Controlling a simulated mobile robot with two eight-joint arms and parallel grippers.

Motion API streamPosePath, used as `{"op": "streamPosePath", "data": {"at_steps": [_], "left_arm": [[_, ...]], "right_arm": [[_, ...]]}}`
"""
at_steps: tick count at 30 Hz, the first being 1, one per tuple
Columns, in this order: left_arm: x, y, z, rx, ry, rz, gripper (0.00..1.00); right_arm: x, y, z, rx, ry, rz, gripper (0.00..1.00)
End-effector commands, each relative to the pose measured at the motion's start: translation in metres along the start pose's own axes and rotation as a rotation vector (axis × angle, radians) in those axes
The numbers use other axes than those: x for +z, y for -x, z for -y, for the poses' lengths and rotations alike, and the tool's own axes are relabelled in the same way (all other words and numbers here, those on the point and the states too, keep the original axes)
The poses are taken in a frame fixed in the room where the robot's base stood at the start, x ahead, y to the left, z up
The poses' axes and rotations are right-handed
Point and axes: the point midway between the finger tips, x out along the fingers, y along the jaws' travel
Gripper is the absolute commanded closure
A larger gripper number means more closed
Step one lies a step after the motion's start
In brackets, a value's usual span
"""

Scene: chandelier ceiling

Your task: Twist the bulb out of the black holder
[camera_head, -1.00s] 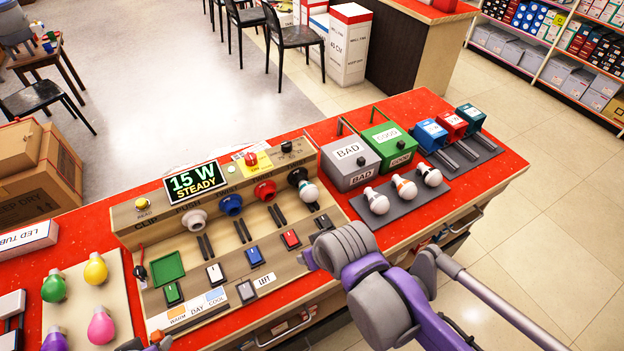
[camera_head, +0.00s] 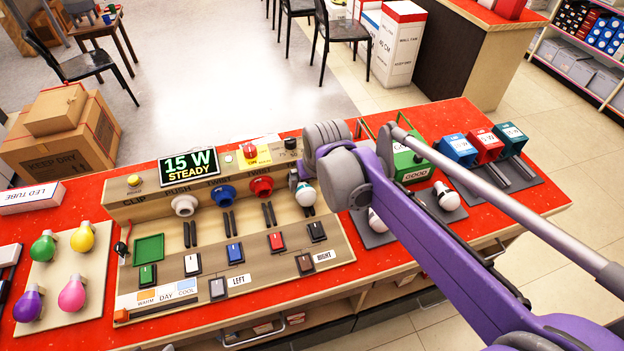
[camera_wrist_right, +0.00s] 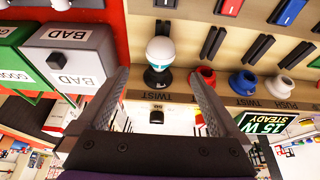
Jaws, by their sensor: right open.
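The bulb, white with a teal band, shows in the head view (camera_head: 306,195) at the right end of the panel's socket row. It also shows in the right wrist view (camera_wrist_right: 160,49), seated in the black holder (camera_wrist_right: 157,78). The black holder is mostly hidden in the head view by my right arm. My right gripper (camera_wrist_right: 159,76) is open, its two fingers apart on either side of the bulb and holder in the wrist view. Neither finger visibly touches the bulb. My left gripper is not in view.
White, blue and red sockets stand left along the panel, below the "15 W STEADY" display (camera_head: 189,167). The BAD box (camera_wrist_right: 72,58) and green GOOD box (camera_head: 411,160) are to the right, with loose bulbs (camera_head: 446,195) in front. Coloured bulbs (camera_head: 72,294) lie on a left tray.

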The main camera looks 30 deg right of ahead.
Motion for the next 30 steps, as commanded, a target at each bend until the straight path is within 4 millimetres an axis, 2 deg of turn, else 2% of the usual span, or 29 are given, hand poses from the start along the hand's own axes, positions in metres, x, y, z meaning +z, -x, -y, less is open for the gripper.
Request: {"op": "streamPosePath", "data": {"at_steps": [5,18,24,30], "left_arm": [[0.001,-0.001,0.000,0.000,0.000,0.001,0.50],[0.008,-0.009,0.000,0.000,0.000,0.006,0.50],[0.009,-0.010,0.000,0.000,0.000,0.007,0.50],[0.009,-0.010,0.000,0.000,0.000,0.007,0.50]], "right_arm": [[-0.001,-0.013,-0.001,0.001,-0.002,0.001,0.00],[-0.001,-0.088,-0.001,0.001,-0.001,0.001,0.00],[0.000,-0.105,-0.001,0.001,-0.001,0.001,0.00],[-0.001,-0.108,-0.001,0.001,-0.001,0.001,0.00]]}}
